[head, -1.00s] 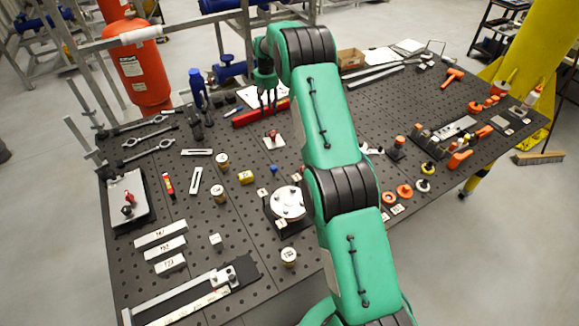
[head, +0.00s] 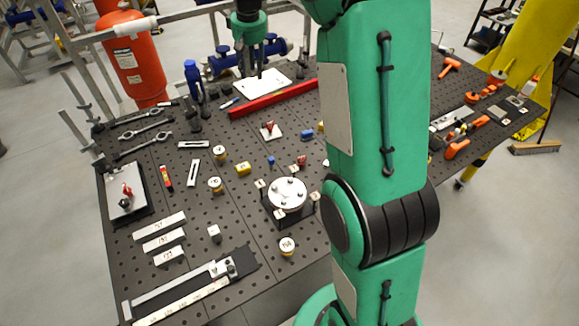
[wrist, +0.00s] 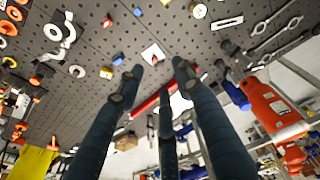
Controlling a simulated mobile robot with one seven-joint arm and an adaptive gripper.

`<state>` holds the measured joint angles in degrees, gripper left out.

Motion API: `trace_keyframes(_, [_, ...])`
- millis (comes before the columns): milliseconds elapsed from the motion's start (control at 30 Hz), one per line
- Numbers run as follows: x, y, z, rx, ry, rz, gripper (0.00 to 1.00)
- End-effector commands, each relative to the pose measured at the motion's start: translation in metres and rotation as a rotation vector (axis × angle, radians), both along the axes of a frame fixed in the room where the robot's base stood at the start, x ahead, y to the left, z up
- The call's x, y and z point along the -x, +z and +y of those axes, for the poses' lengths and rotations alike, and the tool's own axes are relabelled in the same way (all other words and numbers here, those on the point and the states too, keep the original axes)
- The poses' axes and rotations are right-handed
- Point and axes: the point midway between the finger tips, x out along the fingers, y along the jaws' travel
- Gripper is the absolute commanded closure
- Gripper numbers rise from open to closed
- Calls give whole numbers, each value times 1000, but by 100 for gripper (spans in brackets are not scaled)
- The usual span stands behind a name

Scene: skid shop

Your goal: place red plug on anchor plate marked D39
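A small red plug-like piece (head: 301,160) lies on the dark perforated table behind the round silver plate; it also shows in the wrist view (wrist: 107,21). The round plate (head: 289,195) has several small labelled tabs around it. I cannot read D39 on any label, so I cannot tell which piece is the anchor plate. Another red piece (head: 267,127) stands on a small white plate (wrist: 151,56). My gripper (head: 257,72) points down above the table's back edge, fingers spread and empty, away from the red pieces. My arm hides part of the table's right half.
A long red bar (head: 275,100) lies near the back edge, with a blue bottle (head: 193,76) to its left. Blue (head: 271,160) and yellow (head: 243,168) pieces sit around the table's middle. A clamp plate (head: 125,205) is at left; orange parts (head: 457,149) are at right.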

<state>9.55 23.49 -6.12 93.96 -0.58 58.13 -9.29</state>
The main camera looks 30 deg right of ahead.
Motion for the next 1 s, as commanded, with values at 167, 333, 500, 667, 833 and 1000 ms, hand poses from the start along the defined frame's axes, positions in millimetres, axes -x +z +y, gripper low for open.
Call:
trace_keyframes(167, [42, 35, 20, 1, 1, -32, 64])
trace_keyframes(333, [84, 61, 37, 1, 2, -61, 64])
trace_keyframes(500, [127, 80, 52, 0, 2, -88, 64])
trace_keyframes(667, [168, 94, 66, -2, 4, -115, 64])
trace_keyframes(833, [212, 105, 79, -4, 3, -143, 64])
trace_keyframes(1000, [258, 110, 92, -8, 5, -171, 64])
